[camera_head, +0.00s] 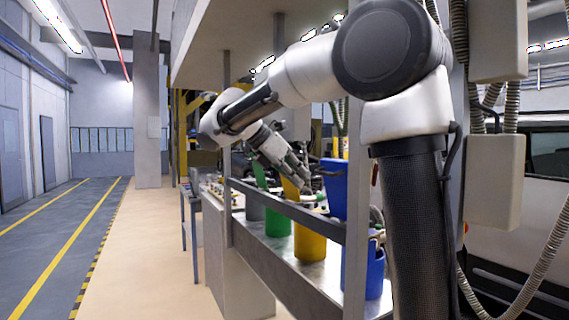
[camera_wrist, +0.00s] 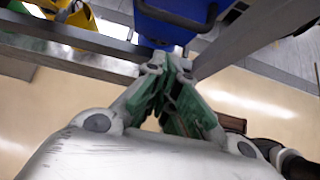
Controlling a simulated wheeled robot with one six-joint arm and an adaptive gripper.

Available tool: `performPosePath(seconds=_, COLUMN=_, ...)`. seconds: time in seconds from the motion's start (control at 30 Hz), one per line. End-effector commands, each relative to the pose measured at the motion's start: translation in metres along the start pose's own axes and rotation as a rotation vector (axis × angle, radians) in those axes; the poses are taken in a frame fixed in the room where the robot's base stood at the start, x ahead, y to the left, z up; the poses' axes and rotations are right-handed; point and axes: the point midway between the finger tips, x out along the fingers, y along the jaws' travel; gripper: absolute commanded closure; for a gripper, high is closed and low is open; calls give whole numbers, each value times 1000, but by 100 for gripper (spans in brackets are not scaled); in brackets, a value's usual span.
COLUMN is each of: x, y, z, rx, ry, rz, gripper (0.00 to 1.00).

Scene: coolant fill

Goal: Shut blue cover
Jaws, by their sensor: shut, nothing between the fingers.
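The blue cover (camera_head: 333,188) stands raised, roughly upright, above the blue container (camera_head: 375,275) on the metal shelf. A post hides part of the container. My gripper (camera_head: 304,180) is shut and empty, with its tips close to the left side of the blue cover. In the wrist view, the green-padded fingers of my gripper (camera_wrist: 170,65) meet at the tips just below a blue surface (camera_wrist: 170,28), which seems to be the cover. I cannot tell whether the tips touch it.
A yellow container (camera_head: 310,245) and a green container (camera_head: 277,221) stand farther along the shelf, with raised covers. A metal rail (camera_head: 290,208) and an upright post (camera_head: 356,220) run along the shelf front. The floor to the left (camera_head: 140,240) is clear.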

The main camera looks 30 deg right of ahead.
Motion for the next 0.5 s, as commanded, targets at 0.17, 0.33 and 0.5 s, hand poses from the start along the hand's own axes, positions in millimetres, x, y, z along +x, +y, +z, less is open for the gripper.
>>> performPosePath(seconds=0.17, x=17, y=-1, z=20, rx=4, ry=1, rz=-1, gripper=100)
performPosePath(seconds=0.33, x=24, y=0, z=27, rx=3, ry=1, rz=1, gripper=100)
performPosePath(seconds=0.5, x=24, y=0, z=28, rx=2, ry=1, rz=2, gripper=100)
